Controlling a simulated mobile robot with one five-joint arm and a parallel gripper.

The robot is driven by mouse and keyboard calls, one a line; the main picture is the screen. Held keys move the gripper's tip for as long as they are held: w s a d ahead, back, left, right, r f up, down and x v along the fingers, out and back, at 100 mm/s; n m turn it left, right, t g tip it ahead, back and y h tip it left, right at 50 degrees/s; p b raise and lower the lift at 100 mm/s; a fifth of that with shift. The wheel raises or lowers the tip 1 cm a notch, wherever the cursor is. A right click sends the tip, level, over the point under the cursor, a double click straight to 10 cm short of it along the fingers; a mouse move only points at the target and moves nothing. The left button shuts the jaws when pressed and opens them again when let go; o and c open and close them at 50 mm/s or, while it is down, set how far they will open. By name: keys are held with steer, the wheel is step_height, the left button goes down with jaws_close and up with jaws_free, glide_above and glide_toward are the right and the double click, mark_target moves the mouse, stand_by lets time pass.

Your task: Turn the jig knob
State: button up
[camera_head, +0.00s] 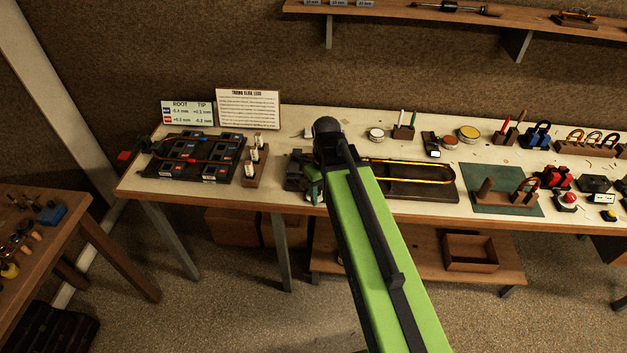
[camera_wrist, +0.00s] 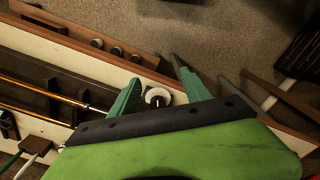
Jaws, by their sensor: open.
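In the head view the jig (camera_head: 432,192) carries a long brass slide (camera_head: 410,180) on the bench. My gripper (camera_head: 313,188) is at the jig's left end, near the bench's front edge. My arm hides the knob there and part of the jig.
A dark block tray (camera_head: 185,170) and a wooden rack of white-topped pegs (camera_head: 247,178) stand to the left on the bench (camera_head: 145,188). A green mat (camera_head: 520,207) with a wooden stand lies to the right. Small tins and a brush holder (camera_head: 403,132) stand behind the jig.

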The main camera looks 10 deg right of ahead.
steer(key=w+r+n+p, duration=0.7)
steer(key=w+r+n, duration=0.2)
steer(key=w+r, duration=0.1)
step_height(320, 180, down, 18)
steer(key=b, duration=1.7)
steer(key=shift+a+r+b, duration=0.15)
steer(key=shift+r+b, duration=0.05)
steer(key=shift+b, duration=0.15)
steer(key=shift+r, duration=0.1)
steer(key=shift+w, duration=0.1)
jaws_close()
